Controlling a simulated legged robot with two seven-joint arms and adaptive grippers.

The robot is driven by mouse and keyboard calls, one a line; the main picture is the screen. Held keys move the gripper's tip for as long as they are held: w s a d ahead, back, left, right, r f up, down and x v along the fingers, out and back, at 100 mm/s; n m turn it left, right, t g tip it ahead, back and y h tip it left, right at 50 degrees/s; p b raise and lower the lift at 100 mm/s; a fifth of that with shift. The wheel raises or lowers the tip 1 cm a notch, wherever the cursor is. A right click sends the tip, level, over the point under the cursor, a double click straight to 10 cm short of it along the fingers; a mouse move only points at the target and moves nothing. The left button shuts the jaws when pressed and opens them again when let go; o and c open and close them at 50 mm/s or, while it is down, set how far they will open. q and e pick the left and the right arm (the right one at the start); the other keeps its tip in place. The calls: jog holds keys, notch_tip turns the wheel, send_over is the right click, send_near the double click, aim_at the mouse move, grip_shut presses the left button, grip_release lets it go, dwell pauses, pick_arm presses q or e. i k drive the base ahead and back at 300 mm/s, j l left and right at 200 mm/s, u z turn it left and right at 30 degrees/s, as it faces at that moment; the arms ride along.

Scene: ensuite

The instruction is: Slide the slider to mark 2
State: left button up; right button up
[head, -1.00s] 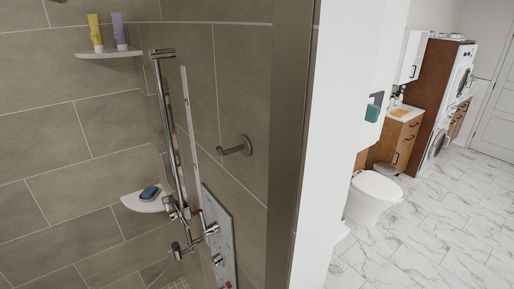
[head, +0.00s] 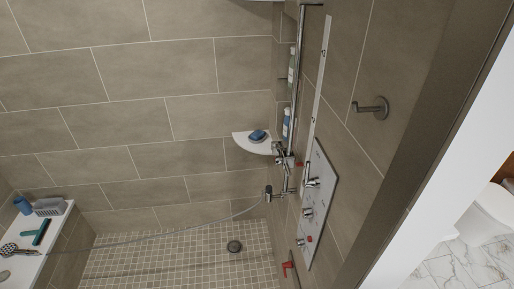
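A vertical chrome rail (head: 297,80) is fixed to the tiled shower wall. A chrome slider bracket (head: 284,160) sits near the rail's lower end. A long pale strip (head: 320,85) runs along the wall beside the rail, with small dark marks near its top that are too small to read. A small red piece (head: 300,164) shows by the bracket, close to the strip's lower end. Neither of my grippers is in view.
A grey control panel (head: 318,215) with chrome knobs is right of the rail. A corner shelf (head: 252,143) holds a blue soap (head: 258,135). A hose (head: 150,238) runs to a hand shower (head: 12,250) on the left ledge. A robe hook (head: 371,107) sticks out at right.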

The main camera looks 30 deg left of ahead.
aim_at(288, 162)
jog(key=k+u, duration=0.1)
jog(key=u, duration=0.7)
